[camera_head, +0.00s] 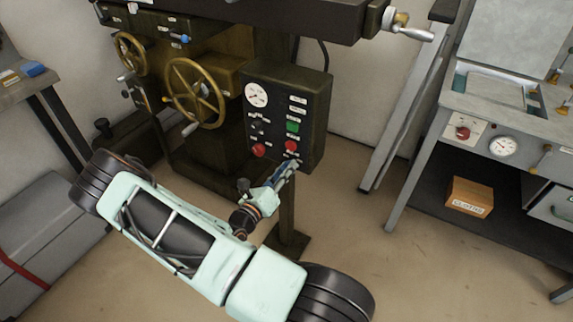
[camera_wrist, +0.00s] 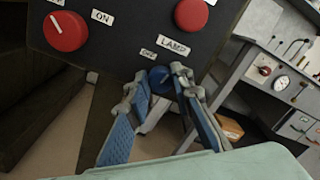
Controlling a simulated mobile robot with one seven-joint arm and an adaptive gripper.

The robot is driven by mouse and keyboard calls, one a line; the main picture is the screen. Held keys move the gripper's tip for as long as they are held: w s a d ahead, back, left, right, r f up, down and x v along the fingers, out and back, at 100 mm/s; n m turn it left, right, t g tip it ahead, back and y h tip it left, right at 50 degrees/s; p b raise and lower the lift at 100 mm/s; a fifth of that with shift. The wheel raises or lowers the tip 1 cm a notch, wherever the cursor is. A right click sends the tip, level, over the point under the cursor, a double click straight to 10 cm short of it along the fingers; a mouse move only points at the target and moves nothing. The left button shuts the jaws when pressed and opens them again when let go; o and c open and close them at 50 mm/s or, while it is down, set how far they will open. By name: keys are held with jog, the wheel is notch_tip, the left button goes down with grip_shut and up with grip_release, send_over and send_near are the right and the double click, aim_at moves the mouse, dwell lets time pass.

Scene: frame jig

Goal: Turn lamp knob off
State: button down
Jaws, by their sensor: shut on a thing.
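The dark control panel (camera_head: 312,105) stands upright on the machine in the head view, and its lower part (camera_wrist: 112,50) fills the top of the wrist view. The blue lamp knob (camera_wrist: 159,79) sits at the panel's lower edge, below the "LAMP" label (camera_wrist: 173,46) and a small "OFF" label (camera_wrist: 148,54). My gripper (camera_wrist: 160,84) is shut on this knob, one blue finger on each side. The knob's pointer direction cannot be made out. In the head view my gripper (camera_head: 290,165) reaches the panel's bottom right corner and hides the knob.
A red knob with an "ON" label (camera_wrist: 66,31) and a red button (camera_wrist: 191,14) are close above my fingers. A green button (camera_head: 292,127) and a gauge (camera_head: 256,95) are higher. A grey workbench (camera_head: 500,112) with a cardboard box (camera_head: 470,197) below stands at right.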

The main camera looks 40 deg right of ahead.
jog(key=n+p, duration=0.3)
jog(key=n, duration=0.9)
jog(key=shift+s+f+p, duration=0.1)
jog(key=shift+f+p, duration=0.05)
jog(key=shift+p, duration=0.25)
jog(key=shift+n, duration=0.3)
jog(key=c, duration=1.7)
grip_release()
jog(key=shift+t, duration=0.3)
jog(key=v, duration=1.2)
